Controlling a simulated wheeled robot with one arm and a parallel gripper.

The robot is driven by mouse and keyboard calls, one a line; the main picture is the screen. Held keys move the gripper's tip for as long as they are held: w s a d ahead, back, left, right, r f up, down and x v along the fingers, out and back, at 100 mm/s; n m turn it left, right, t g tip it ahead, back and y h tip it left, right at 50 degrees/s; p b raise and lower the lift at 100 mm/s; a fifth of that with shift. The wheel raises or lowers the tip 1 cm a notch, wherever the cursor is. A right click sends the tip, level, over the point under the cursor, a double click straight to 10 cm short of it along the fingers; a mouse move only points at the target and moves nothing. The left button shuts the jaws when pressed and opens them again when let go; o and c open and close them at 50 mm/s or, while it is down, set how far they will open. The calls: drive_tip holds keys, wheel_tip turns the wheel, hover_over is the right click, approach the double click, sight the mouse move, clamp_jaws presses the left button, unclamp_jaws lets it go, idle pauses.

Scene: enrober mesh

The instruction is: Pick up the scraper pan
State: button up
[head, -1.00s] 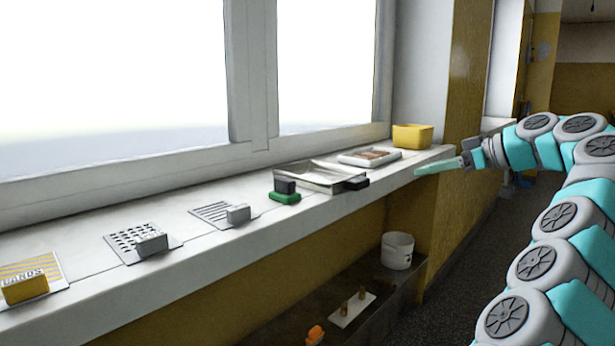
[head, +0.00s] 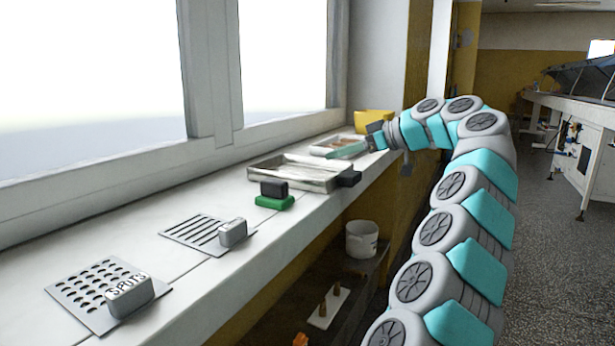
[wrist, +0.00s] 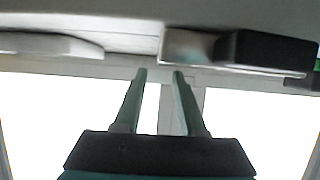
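The scraper pan (head: 300,177) is a shallow metal tray with a black handle (head: 349,179) at its right end, lying on the white windowsill. In the wrist view its metal end (wrist: 188,46) and the black handle (wrist: 265,48) show at the upper right; the rest is cut off. My gripper (head: 338,153) reaches over the sill from the right, behind the pan and close to the white tray. In the wrist view my gripper (wrist: 159,76) has its two green fingers apart with nothing between them. It is apart from the handle.
A white tray (head: 325,151) with brown pieces and a yellow tub (head: 373,121) stand beyond the pan. A green-based black block (head: 274,201) sits before it. A slotted plate (head: 190,232) and a holed plate (head: 85,292) lie nearer. A bucket (head: 361,239) stands below the sill.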

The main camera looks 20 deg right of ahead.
sight(324, 160)
drive_tip(key=x, duration=0.5)
drive_tip(key=shift+d+f, duration=0.25)
drive_tip(key=shift+f, duration=0.1)
drive_tip(key=shift+s, duration=0.1)
drive_tip(key=shift+c, duration=0.3)
clamp_jaws()
idle(0.6)
